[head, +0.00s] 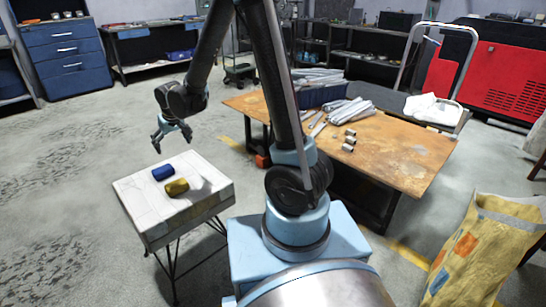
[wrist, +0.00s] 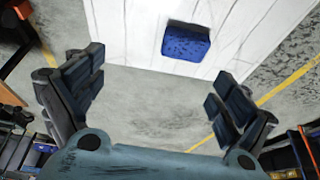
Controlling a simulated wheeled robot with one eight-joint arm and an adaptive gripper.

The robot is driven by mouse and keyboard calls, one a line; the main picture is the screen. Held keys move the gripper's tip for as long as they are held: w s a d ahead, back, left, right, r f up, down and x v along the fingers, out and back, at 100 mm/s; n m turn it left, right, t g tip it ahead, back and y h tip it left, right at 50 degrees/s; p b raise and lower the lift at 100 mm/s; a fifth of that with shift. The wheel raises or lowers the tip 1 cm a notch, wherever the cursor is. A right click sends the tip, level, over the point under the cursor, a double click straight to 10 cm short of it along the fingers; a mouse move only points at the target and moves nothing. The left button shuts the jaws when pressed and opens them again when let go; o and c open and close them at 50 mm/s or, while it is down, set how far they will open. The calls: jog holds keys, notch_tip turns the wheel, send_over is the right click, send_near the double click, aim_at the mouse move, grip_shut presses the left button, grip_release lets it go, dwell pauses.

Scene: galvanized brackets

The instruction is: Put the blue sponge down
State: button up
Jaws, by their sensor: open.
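The blue sponge (head: 163,172) lies on the white top of a small stand (head: 208,196). A yellow sponge (head: 177,187) lies on the same top, just in front of it to the right. My gripper (head: 160,142) is above and behind the far edge of the stand, apart from both sponges. In the wrist view the blue sponge (wrist: 186,42) lies on the white surface beyond my fingers. My gripper's fingers (wrist: 150,98) are spread wide with nothing between them. The yellow sponge does not show in the wrist view.
A worn wooden table (head: 395,148) with metal brackets (head: 350,110) and several short tubes stands to the right. A yellow sack (head: 470,250) is at the front right. The stand's top around the sponges is clear, and the floor to its left is free.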

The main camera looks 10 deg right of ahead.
jog(key=s+d+r+m, duration=0.1)
jog(key=s+d+r, duration=0.2)
jog(key=d, duration=0.5)
jog(key=s+d+r+m+h, duration=0.1)
jog(key=s+d+r, duration=0.2)
jog(key=d, duration=0.4)
jog(key=s+d+r+m, duration=0.1)
jog(key=s+d+r, duration=0.15)
jog(key=d, duration=0.55)
jog(key=s+d+f+m+g+h, duration=0.1)
jog(key=s+d+f+m, duration=0.1)
jog(key=s+d, duration=1.3)
jog(key=s, duration=0.4)
jog(key=shift+f+m+g, duration=0.3)
jog(key=shift+f, duration=0.05)
jog(key=shift+w+d+f, duration=0.1)
jog(key=shift+w+f, duration=0.1)
jog(key=shift+w, duration=0.1)
jog(key=shift+o, duration=0.5)
